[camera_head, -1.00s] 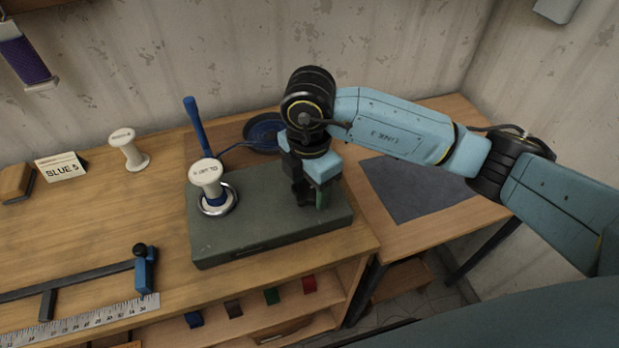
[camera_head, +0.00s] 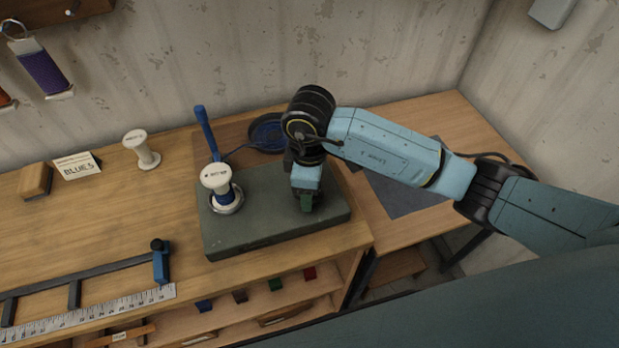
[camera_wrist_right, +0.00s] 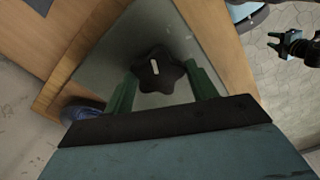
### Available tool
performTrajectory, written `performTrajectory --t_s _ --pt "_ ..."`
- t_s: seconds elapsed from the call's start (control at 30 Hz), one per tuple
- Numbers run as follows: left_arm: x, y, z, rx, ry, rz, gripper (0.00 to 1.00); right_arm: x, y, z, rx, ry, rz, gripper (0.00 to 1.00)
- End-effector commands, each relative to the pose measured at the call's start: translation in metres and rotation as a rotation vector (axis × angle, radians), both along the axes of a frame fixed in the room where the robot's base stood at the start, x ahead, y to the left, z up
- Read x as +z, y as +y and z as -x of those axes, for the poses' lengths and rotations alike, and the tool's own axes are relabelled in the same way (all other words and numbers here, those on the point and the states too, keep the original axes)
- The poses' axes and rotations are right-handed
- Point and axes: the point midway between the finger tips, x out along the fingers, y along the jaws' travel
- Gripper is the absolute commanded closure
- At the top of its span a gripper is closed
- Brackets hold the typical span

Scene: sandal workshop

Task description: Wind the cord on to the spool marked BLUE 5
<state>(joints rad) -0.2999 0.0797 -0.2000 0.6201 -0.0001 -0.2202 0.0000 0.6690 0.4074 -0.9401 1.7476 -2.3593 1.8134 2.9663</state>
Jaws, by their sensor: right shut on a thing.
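A white spool (camera_head: 215,176) stands upright on a grey-green block (camera_head: 265,238), with blue cord around its lower part and a metal ring at its foot. Its top lettering is too small to read. A card marked BLUE 5 (camera_head: 78,167) stands at the left. A blue cord coil (camera_head: 268,133) lies behind the block, its cord running toward the spool. My right gripper (camera_head: 306,204) points down at the block's right part. In the right wrist view its green fingers are shut on a black star knob (camera_wrist_right: 160,72). My left gripper (camera_wrist_right: 275,42) shows there small, jaws apart, over the floor.
A blue handle (camera_head: 206,132) rises behind the spool. A second white spool (camera_head: 141,150) and a wooden block (camera_head: 35,181) stand at the left. A ruler (camera_head: 95,314) and a blue-ended bar (camera_head: 161,262) lie in front. A dark mat (camera_head: 405,195) lies at right.

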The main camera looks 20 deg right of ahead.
Motion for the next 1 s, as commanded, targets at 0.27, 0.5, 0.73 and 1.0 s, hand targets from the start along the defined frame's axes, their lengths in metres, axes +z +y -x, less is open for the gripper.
performTrajectory --t_s 0.27,0.5,0.73,1.0 --pt "0.0084 0.0 0.0 0.0 0.0 0.0 0.64 0.0022 0.0005 -0.0015 -0.059 -0.004 -0.001 0.66" --pt "0.0084 -0.0001 0.0 0.0 0.0 0.0 0.64 0.0018 0.0005 -0.0018 -0.064 -0.005 -0.002 0.66" --pt "0.0084 -0.0001 0.0001 0.0 0.0 0.0 0.64 0.0018 0.0005 -0.0018 -0.063 -0.005 -0.002 0.36" --pt "0.0083 -0.0001 0.0001 0.0 0.0 0.0 0.64 0.0007 0.0004 -0.0008 -0.063 -0.003 -0.001 0.21"
